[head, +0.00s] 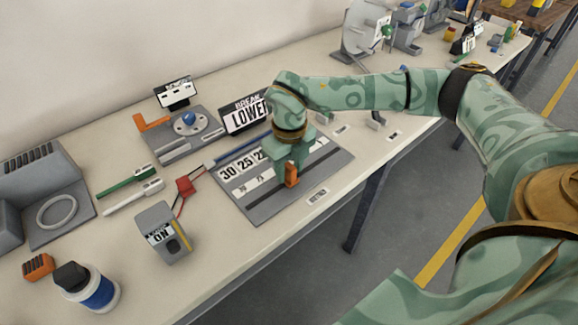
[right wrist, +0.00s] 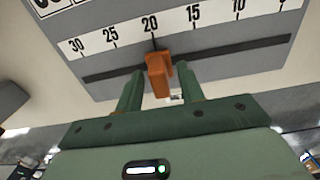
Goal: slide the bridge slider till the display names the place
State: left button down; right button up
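The bridge panel (head: 262,212) is a grey plate with a number scale and a dark slot, lying flat on the bench. Its orange slider (head: 291,181) stands in the slot; in the right wrist view the slider (right wrist: 159,75) is by the 20 mark. My right gripper (head: 290,170) comes down over the panel. My left gripper is out of view.
A small box (head: 163,234) reading "ON" stands left of the panel. A red clip (head: 187,186) with leads, a green pen and a white pen (head: 134,197) lie nearby. A blue-knobbed device (head: 188,124) stands behind.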

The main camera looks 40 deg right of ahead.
grip_shut()
jog(key=d+p, duration=0.1)
jog(key=d, duration=0.2)
jog(key=d+p, duration=0.1)
jog(key=d, duration=0.2)
jog(key=w+d+p, duration=0.1)
jog(key=d, duration=0.3)
jog(key=shift+r+p, duration=0.1)
jog(key=shift+p, duration=0.25)
jog(key=shift+d, duration=0.1)
grip_release()
notch_tip(320, 180, up, 16)
jog(key=p, duration=0.4)
